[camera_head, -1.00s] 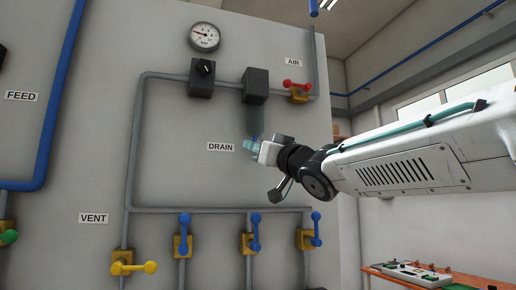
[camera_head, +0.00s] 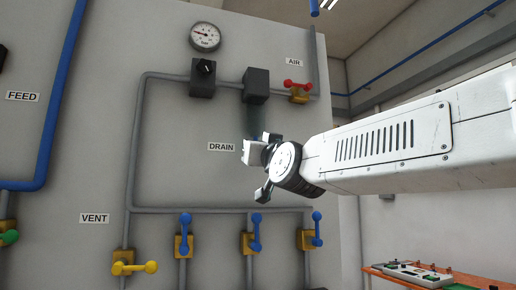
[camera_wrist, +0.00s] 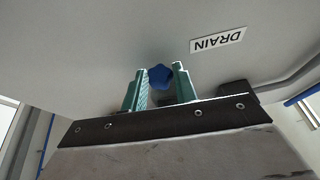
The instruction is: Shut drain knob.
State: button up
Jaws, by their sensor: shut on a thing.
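The drain knob (camera_wrist: 160,76) is a blue, lobed knob on the grey panel (camera_wrist: 80,60). In the wrist view it sits between the two teal fingers of my gripper (camera_wrist: 161,80), which is shut on it. The DRAIN label (camera_wrist: 217,40) appears upside down beside it there. In the head view my gripper (camera_head: 252,152) is at the panel, just right of the DRAIN label (camera_head: 221,147). My wrist hides the knob and fingertips in that view.
Grey pipes (camera_head: 132,160) frame this part of the panel. Blue-handled valves (camera_head: 254,232) stand below my gripper, with a yellow VENT valve (camera_head: 134,267) at lower left. A red AIR valve (camera_head: 298,86) and a black box (camera_head: 255,84) are above.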

jog(key=m+h, duration=0.1)
jog(key=h, duration=0.1)
jog(key=m+t+h, duration=0.1)
jog(key=m+h, duration=0.1)
jog(key=h, duration=0.1)
jog(key=a+m+h, duration=0.1)
jog(key=h, duration=0.2)
jog(key=shift+m+g+h, duration=0.25)
jog(key=shift+m+h, duration=0.8)
jog(key=shift+h, duration=0.85)
jog(key=shift+m+g+h, duration=0.25)
jog(key=shift+m+h, duration=0.8)
jog(key=shift+h, duration=0.85)
jog(key=shift+r, duration=0.1)
jog(key=o, duration=1)
jog(key=shift+c, duration=0.2)
jog(key=n+y, duration=0.1)
jog(key=y, duration=0.2)
jog(key=n+y, duration=0.2)
jog(key=y, duration=0.2)
jog(key=d+n+t+y, duration=0.1)
jog(key=n+y, duration=0.1)
jog(key=y, duration=0.1)
jog(key=shift+d+n+g+y, duration=0.1)
jog(key=shift+n+g+y, duration=0.15)
jog(key=shift+n+y, duration=0.85)
jog(key=shift+n+g+y, duration=0.25)
jog(key=shift+n+y, duration=0.25)
jog(key=shift+y, duration=1.2)
